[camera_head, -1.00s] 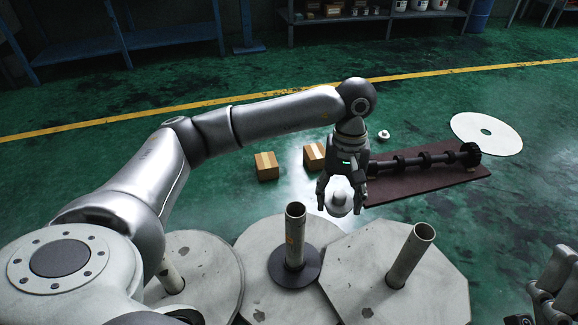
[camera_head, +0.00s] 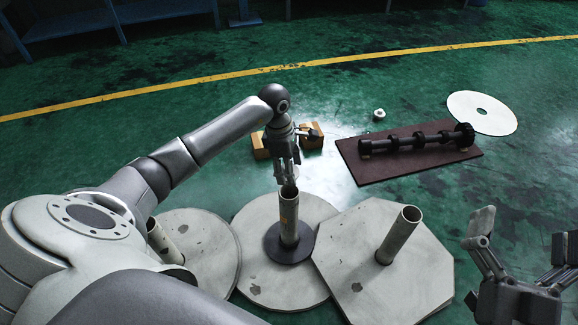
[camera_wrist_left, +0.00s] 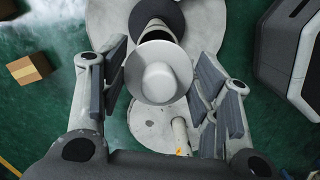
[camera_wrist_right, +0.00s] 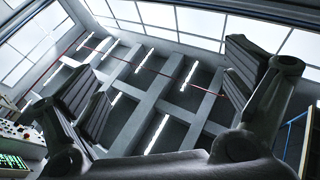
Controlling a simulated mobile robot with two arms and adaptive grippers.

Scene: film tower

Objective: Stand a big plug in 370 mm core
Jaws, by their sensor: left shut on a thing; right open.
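My left gripper (camera_head: 287,170) is shut on the big plug, just above the open top of the middle core (camera_head: 289,218). In the left wrist view the plug (camera_wrist_left: 158,78) is a pale round knob on a wider flange, between the fingers. Behind it show the core's dark mouth (camera_wrist_left: 155,34) and dark base ring. The plug is mostly hidden in the head view; I cannot tell whether it touches the core. Other upright cores stand left (camera_head: 165,242) and right (camera_head: 400,235). Which is 370 mm I cannot read. My right gripper (camera_head: 518,262) is open and empty.
The cores rise from grey plates (camera_head: 345,275). Beyond them are two cardboard boxes (camera_head: 311,138), a small white plug (camera_head: 378,114), a black shaft (camera_head: 415,142) on a brown board (camera_head: 365,175), and a white disc (camera_head: 483,112).

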